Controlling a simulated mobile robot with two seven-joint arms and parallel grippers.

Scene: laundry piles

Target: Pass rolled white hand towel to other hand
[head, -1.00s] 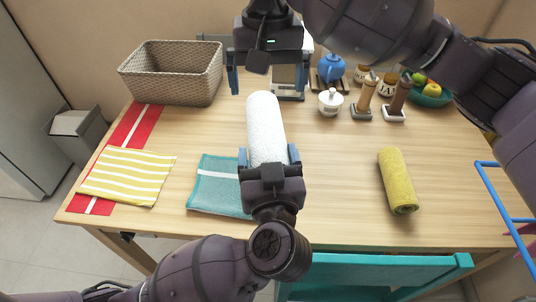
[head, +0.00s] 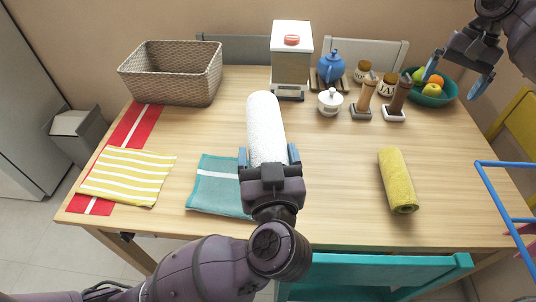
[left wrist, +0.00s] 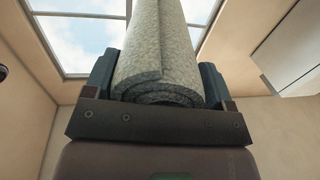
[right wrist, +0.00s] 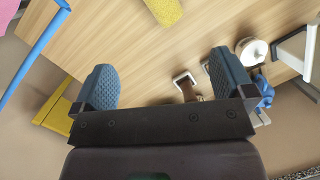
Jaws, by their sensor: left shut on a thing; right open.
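The rolled white hand towel (head: 264,120) is in my left gripper (head: 269,160), which is shut on its near end. The roll points away from me above the middle of the table. In the left wrist view the towel (left wrist: 160,50) sits between both fingers, its spiral end facing the camera. My right gripper (head: 457,72) is open and empty at the upper right, near the fruit bowl. In the right wrist view its two fingers (right wrist: 160,85) are wide apart with nothing between them.
A yellow rolled towel (head: 397,180) lies at the right of the table. Folded teal (head: 215,190) and yellow striped (head: 128,175) cloths lie at the left. A wicker basket (head: 170,75), a teapot (head: 331,66), a white sugar pot (head: 330,101) and a fruit bowl (head: 432,98) stand farther back.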

